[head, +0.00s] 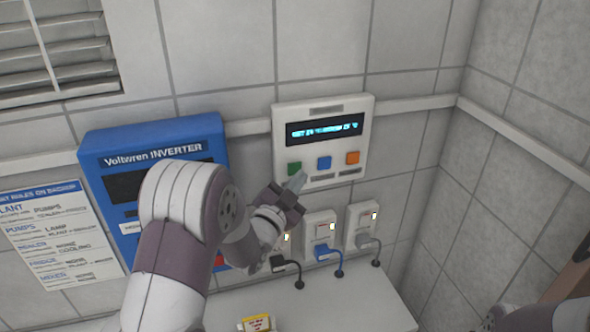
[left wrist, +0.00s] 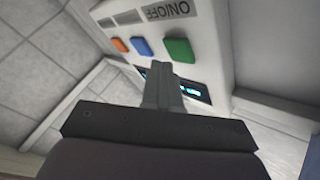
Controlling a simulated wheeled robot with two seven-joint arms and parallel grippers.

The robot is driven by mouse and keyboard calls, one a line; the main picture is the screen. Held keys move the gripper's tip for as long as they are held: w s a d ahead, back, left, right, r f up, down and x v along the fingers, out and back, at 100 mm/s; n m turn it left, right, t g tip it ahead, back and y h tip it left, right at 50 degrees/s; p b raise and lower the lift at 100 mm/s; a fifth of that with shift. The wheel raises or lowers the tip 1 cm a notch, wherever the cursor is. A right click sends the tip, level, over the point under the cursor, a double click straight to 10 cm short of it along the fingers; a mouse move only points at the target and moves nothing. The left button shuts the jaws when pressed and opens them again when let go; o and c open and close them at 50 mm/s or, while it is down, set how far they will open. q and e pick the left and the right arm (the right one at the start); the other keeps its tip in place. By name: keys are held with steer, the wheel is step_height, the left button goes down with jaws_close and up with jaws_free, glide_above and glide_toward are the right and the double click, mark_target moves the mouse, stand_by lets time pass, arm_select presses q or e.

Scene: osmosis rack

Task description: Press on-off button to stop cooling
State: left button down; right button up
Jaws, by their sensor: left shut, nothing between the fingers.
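A white control panel (head: 320,105) with a lit display (head: 325,130) is on the tiled wall. Below the display are a green button (head: 294,168), a blue button (head: 324,163) and an orange button (head: 352,158). In the left wrist view, upside down, the ON/OFF label (left wrist: 167,11) is beside the green button (left wrist: 179,50). My left gripper (head: 298,181) is shut and empty, its tips close to the green button's lower edge. In the left wrist view, the tips (left wrist: 161,68) appear beside it; contact cannot be told. My right gripper is not in view.
A blue inverter box (head: 150,135) is left of the panel, partly behind my left arm. Sockets (head: 322,226) with plugged cords are below the panel, above a white counter (head: 350,305). A small yellow-and-white item (head: 257,323) is at the bottom edge. A side wall (head: 500,180) stands right.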

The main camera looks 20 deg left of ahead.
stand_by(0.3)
arm_select(q)
steer(key=shift+w+a+b, duration=0.25)
steer(key=shift+w+b, duration=0.15)
steer(key=shift+w+a+b, duration=0.2)
steer(key=shift+w+b, duration=0.05)
steer(key=shift+b, duration=0.05)
stand_by(0.6)
stand_by(0.3)
steer(key=shift+s+d+b, duration=0.35)
steer(key=shift+s+d, duration=0.1)
steer(key=shift+s, duration=0.2)
